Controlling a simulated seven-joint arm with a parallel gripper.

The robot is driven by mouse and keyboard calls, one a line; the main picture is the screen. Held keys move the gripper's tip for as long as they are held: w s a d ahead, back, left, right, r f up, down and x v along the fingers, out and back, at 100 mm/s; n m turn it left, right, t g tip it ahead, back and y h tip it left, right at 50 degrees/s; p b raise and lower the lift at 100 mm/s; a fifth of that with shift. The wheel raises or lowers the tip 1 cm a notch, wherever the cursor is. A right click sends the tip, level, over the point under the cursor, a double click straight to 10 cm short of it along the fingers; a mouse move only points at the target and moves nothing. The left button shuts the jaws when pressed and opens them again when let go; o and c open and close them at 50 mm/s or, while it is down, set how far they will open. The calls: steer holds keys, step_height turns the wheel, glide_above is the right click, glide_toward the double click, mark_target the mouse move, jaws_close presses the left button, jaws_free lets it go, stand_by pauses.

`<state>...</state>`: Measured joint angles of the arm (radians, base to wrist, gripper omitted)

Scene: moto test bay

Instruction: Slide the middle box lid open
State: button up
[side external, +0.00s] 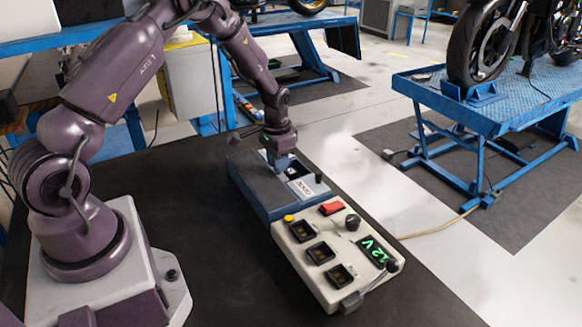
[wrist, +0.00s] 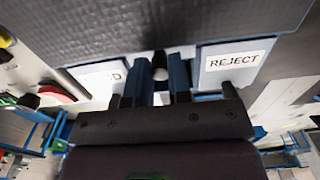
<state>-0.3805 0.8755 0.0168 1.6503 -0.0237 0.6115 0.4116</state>
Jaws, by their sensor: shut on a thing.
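A blue box unit (side external: 262,204) with a dark top stands on the black table, and my gripper (side external: 281,163) reaches down to its far part. A label reading REJECT (wrist: 230,62) lies right of the fingers. A white label ending in D (wrist: 100,78) lies left, partly hidden. I cannot tell how far the lid is open.
A beige control panel (side external: 292,238) adjoins the box's near end. It carries a red switch (side external: 332,208), a yellow button (side external: 289,218), a black knob (side external: 352,222), a green 12 V display (side external: 375,252) and a lever (side external: 391,266). The black table (side external: 190,215) is clear left of the box.

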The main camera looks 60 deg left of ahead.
steer(key=shift+s, duration=0.1)
steer(key=o, duration=0.6)
steer(key=shift+r, duration=3.55)
